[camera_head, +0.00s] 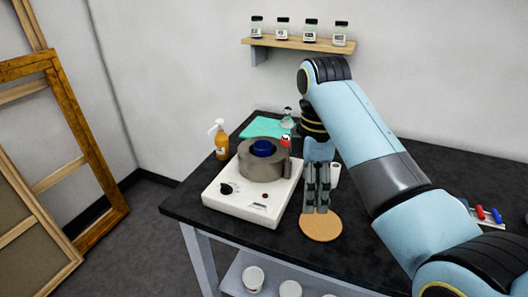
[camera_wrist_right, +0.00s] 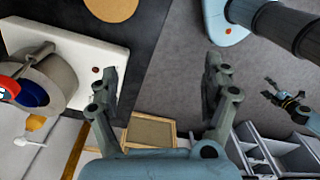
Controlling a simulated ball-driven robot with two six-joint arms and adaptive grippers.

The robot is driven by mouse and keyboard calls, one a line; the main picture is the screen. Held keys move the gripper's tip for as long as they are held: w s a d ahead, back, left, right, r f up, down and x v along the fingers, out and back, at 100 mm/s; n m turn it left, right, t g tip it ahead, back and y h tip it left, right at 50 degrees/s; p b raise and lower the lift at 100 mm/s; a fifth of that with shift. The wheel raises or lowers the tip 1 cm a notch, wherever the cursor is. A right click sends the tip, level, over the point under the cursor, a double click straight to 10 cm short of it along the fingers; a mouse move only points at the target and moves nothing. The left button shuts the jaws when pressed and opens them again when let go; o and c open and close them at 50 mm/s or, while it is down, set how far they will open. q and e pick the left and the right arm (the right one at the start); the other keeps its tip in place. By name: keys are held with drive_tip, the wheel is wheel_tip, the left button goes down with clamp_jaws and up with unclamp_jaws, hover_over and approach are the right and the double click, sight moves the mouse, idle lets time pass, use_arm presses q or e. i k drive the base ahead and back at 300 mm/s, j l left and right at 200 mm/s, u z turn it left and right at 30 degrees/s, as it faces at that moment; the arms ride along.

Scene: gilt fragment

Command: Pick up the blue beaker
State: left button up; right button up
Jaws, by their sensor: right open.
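The blue beaker (camera_head: 263,148) sits inside a grey metal ring-shaped vessel (camera_head: 250,165) on a white hotplate (camera_head: 240,205). Only its top shows in the head view. In the right wrist view the blue beaker (camera_wrist_right: 33,93) is at the left edge, inside the grey vessel. My right gripper (camera_head: 316,209) points down at the right of the hotplate, above a round cork mat (camera_head: 321,228). It is open and empty, apart from the beaker; its two fingers (camera_wrist_right: 160,80) stand wide apart in the wrist view. A small dark part at that view's right may be my left gripper (camera_wrist_right: 285,100); its jaws are unclear.
A white cylinder (camera_head: 335,175) is beside my right gripper. Markers (camera_head: 488,214) lie at the right. The dark tabletop (camera_head: 360,240) has free room at front right.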

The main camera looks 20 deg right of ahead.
sight(262, 147)
drive_tip(key=i+j, duration=0.1)
drive_tip(key=i, duration=1.15)
drive_tip(key=l+z, duration=0.05)
